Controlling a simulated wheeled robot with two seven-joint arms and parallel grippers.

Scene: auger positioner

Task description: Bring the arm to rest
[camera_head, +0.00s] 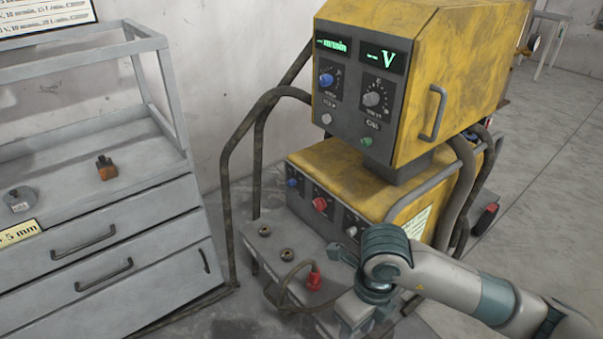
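My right arm (450,277) comes in from the lower right and reaches in front of the yellow welding machine (455,60). It bends at a teal joint and turns down. The end of this arm (353,308) is low in front of the machine's base, to the right of a red plug. Its fingers cannot be made out clearly, so I cannot tell whether the gripper is open or shut. I see nothing clearly held in it. My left arm and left gripper are not in view.
A red plug (314,279) with a cable stands on the machine's front ledge, near two round sockets (287,255). Bent metal tubes (226,190) flank the machine. A grey drawer cabinet (100,235) stands at left with small items on top. Floor (555,140) at right is open.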

